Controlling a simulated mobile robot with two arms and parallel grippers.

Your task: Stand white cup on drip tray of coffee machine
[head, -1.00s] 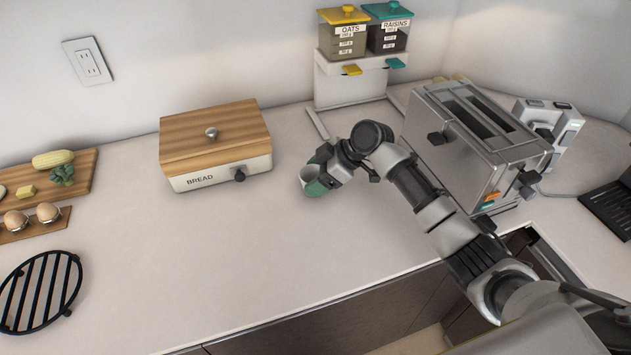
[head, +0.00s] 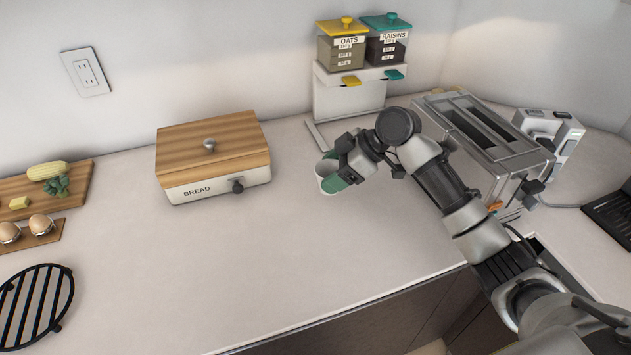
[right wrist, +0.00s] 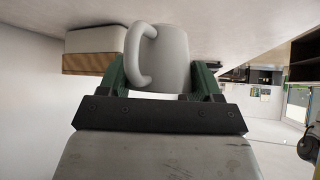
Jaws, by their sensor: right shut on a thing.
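The white cup (head: 325,169) is in my right gripper (head: 340,174) in the head view, over the counter right of the bread box. In the right wrist view the cup (right wrist: 174,58) sits between the two green fingers, its handle to the left, and the gripper (right wrist: 165,75) is shut on it. The wrist picture looks inverted, and I cannot tell the exact gap between cup and counter. I cannot identify a coffee machine or drip tray for certain. My left gripper is not in view.
A toaster (head: 480,135) stands beside my right arm. A small white appliance (head: 552,130) stands behind it. An oats and raisins dispenser (head: 348,92) stands behind the cup. The bread box (head: 215,160) is left, and a round black rack (head: 38,305) is front left. The middle counter is clear.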

